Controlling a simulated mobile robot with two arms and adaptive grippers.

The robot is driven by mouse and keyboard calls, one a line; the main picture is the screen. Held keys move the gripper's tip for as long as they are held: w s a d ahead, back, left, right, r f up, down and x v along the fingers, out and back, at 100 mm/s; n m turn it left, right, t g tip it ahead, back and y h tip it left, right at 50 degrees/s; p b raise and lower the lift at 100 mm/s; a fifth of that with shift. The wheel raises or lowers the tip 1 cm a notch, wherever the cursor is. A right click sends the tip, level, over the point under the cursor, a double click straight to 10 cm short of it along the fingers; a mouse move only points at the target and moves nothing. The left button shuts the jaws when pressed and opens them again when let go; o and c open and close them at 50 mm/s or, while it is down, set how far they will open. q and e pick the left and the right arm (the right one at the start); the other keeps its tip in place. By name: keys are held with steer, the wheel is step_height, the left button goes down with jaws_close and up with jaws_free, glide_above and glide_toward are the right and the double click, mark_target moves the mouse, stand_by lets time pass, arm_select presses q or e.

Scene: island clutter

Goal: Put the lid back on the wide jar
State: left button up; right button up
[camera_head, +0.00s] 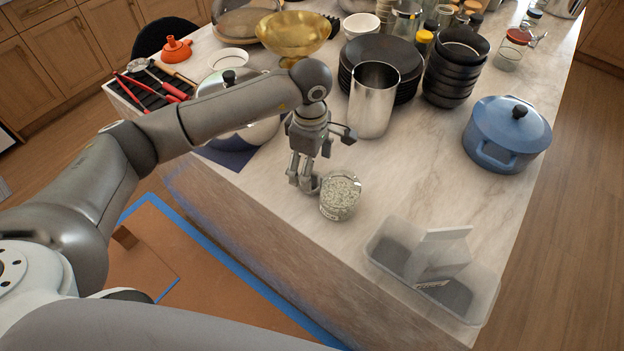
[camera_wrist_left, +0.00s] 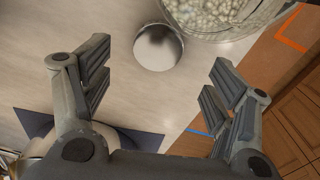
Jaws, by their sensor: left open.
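The wide jar (camera_head: 340,195) is clear glass full of pale pieces and stands upright near the island's front edge. In the left wrist view its open top (camera_wrist_left: 222,14) is cut off by the upper edge. A round, shiny silver lid (camera_wrist_left: 158,47) lies on the counter beside the jar. In the head view I cannot clearly separate the lid from my fingers. My left gripper (camera_head: 304,184) points down just left of the jar. In the wrist view its fingers (camera_wrist_left: 158,82) are wide apart with nothing between them, and the lid shows beyond the fingertips. My right gripper is not in view.
A clear tray (camera_head: 384,252) with a white carton (camera_head: 440,255) stands right of the jar. A tall metal cup (camera_head: 373,100), black bowls (camera_head: 456,72) and a blue pot (camera_head: 507,133) stand behind. A large pot lid (camera_head: 255,132) lies left of my gripper. Counter between jar and blue pot is clear.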

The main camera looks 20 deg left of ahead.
arm_select(q)
steer(key=shift+f+p, duration=0.2)
steer(key=shift+p, duration=0.1)
step_height(320, 180, down, 4)
steer(key=shift+f+p, duration=0.1)
steer(key=shift+p, duration=1.15)
steer(key=shift+w+f, duration=0.1)
steer(key=shift+f, duration=0.2)
steer(key=c, duration=0.8)
